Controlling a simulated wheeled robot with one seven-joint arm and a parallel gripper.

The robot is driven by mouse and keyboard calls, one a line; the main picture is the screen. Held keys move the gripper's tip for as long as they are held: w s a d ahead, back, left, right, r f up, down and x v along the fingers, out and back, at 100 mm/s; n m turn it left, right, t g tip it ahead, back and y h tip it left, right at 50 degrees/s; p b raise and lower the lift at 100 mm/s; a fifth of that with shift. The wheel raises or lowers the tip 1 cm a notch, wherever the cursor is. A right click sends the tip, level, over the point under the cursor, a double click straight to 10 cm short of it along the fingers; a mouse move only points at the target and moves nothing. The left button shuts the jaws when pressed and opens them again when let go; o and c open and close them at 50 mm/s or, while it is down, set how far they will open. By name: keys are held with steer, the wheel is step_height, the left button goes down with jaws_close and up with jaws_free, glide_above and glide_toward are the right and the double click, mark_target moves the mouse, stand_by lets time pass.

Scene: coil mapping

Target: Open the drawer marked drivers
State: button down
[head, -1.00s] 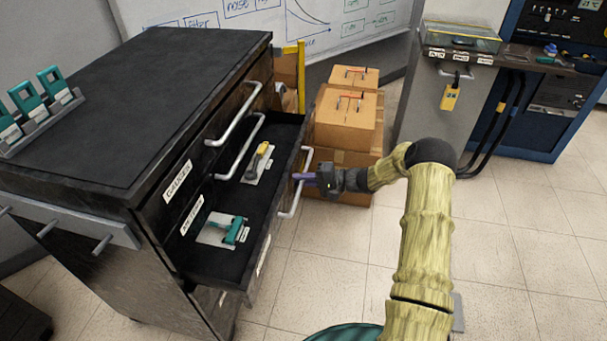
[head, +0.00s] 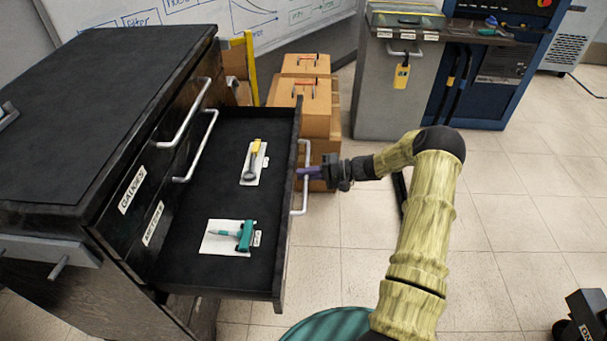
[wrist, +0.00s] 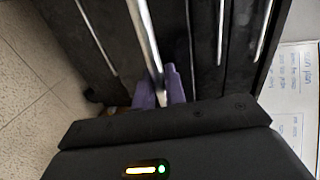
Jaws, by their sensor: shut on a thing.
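A black drawer (head: 205,185) stands well out from the dark cabinet (head: 110,110), below two closed drawers. Its front faces away in the head view, so its marking cannot be read. Inside lie a teal-handled tool (head: 243,236) and a yellow-handled tool (head: 255,150), each on a white card. My gripper (head: 310,173) is at the drawer's front, its purple fingers shut on the silver bar handle (head: 304,205). In the wrist view the fingers (wrist: 158,92) close around the handle bar (wrist: 142,35).
The closed drawers above carry labels, one reading GAUGES (head: 132,190). Cardboard boxes (head: 303,95) stand just behind the open drawer. A grey bench (head: 390,90) and blue cabinet (head: 490,90) stand farther back. The tiled floor (head: 350,270) in front of the drawer is clear.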

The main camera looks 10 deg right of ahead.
steer(key=shift+s+f, duration=0.1)
steer(key=c, duration=1.8)
jaws_free()
steer(key=v, duration=1.7)
steer(key=shift+d, duration=0.15)
